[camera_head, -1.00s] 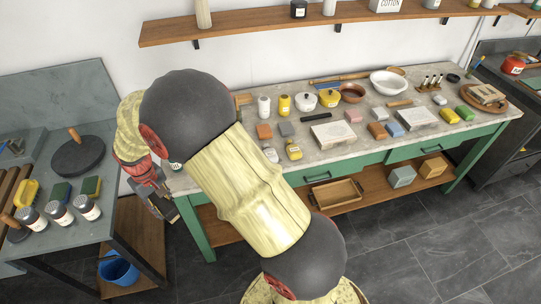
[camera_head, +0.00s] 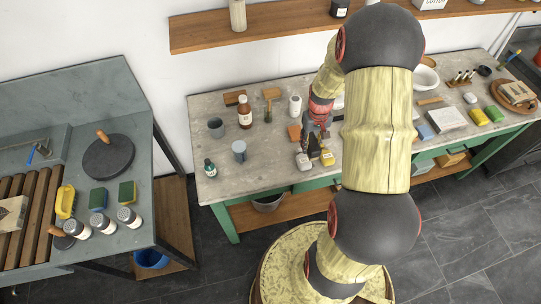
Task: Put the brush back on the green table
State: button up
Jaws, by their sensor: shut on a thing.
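The green table (camera_head: 270,165) has a pale stone top on a green frame and stands along the wall. My gripper (camera_head: 313,150) is over its front part, pointing down, just behind a white bottle (camera_head: 303,163) and a yellow bottle (camera_head: 327,158). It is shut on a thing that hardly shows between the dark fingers. This is probably the brush, but I cannot make out its shape or whether it touches the top. A wooden-handled tool with a golden head (camera_head: 270,97) lies at the table's back. My arm hides the table's middle.
A wooden shelf (camera_head: 270,27) hangs above. A grey sink table (camera_head: 140,165) stands at the left.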

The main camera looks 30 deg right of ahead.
jog(key=w+a+f, duration=0.2)
jog(key=a, duration=0.1)
jog(key=w+a+f, duration=0.2)
jog(key=a+f, duration=0.1)
jog(key=a, duration=0.1)
jog(key=w+a+f, duration=0.2)
jog(key=a+f, duration=0.1)
jog(key=shift+w+a+f+p, duration=0.25)
jog(key=shift+a+p, duration=0.1)
jog(key=shift+w+a+f, duration=0.2)
jog(key=shift+a+f, duration=0.3)
jog(key=shift+f, duration=0.1)
jog(key=shift+w+f, duration=0.1)
jog(key=shift+f, duration=1.5)
jog(key=shift+f, duration=0.15)
jog(key=o, duration=1.1)
jog(key=shift+c, duration=0.2)
jog(key=shift+o, duration=0.2)
